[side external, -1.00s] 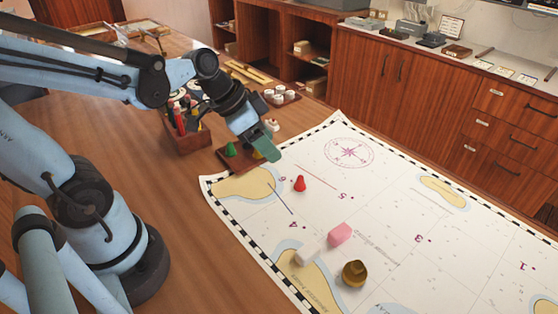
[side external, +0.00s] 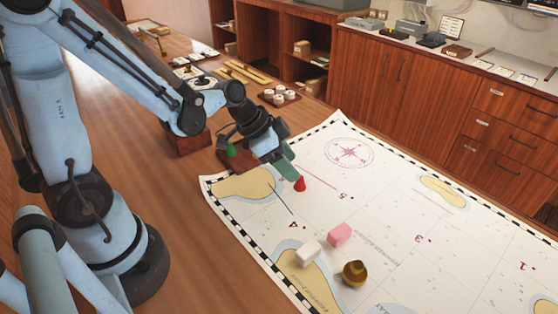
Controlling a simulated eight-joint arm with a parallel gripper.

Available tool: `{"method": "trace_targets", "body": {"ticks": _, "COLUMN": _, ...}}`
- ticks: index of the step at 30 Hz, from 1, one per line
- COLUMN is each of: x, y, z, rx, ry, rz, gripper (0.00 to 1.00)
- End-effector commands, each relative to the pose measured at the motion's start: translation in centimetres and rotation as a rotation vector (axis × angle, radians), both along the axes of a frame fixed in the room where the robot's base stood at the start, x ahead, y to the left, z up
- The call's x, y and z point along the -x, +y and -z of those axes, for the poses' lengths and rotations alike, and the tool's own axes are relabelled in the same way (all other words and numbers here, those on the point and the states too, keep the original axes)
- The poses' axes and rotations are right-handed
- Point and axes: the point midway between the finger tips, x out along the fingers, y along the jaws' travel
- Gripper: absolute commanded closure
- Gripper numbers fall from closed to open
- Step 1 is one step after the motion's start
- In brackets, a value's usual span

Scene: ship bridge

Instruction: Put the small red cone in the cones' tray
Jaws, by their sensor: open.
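The small red cone (side external: 300,184) stands upright on the chart, near the printed number 5. My gripper (side external: 288,172) is open, just left of the cone and low over the chart; I cannot tell whether a finger touches the cone. The cones' tray (side external: 237,160) is a dark wooden tray at the chart's far left corner, partly hidden behind my gripper. A green cone (side external: 231,149) stands in it.
On the chart (side external: 390,195) stand a white block (side external: 308,252), a pink block (side external: 339,234) and a brass-coloured round object (side external: 355,273). A tray of white pieces (side external: 279,96) and yellow rulers (side external: 243,73) lie farther back. The chart's right part is mostly clear.

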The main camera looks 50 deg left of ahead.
Motion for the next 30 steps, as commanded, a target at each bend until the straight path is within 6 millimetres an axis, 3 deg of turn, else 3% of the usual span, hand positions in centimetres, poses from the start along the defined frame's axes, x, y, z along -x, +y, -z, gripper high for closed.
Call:
{"method": "trace_targets", "body": {"ticks": 10, "x": -0.6, "y": -0.5, "z": 1.2, "rx": -0.001, "ry": 0.001, "rz": 0.002, "gripper": 0.41}}
{"method": "trace_targets", "body": {"ticks": 22, "x": -2.3, "y": -1.7, "z": 4.2, "rx": 0.000, "ry": 0.000, "rz": 0.000, "gripper": 0.41}}
{"method": "trace_targets", "body": {"ticks": 30, "x": -2.6, "y": -1.9, "z": 4.8, "rx": 0.000, "ry": 0.000, "rz": 0.000, "gripper": 0.41}}
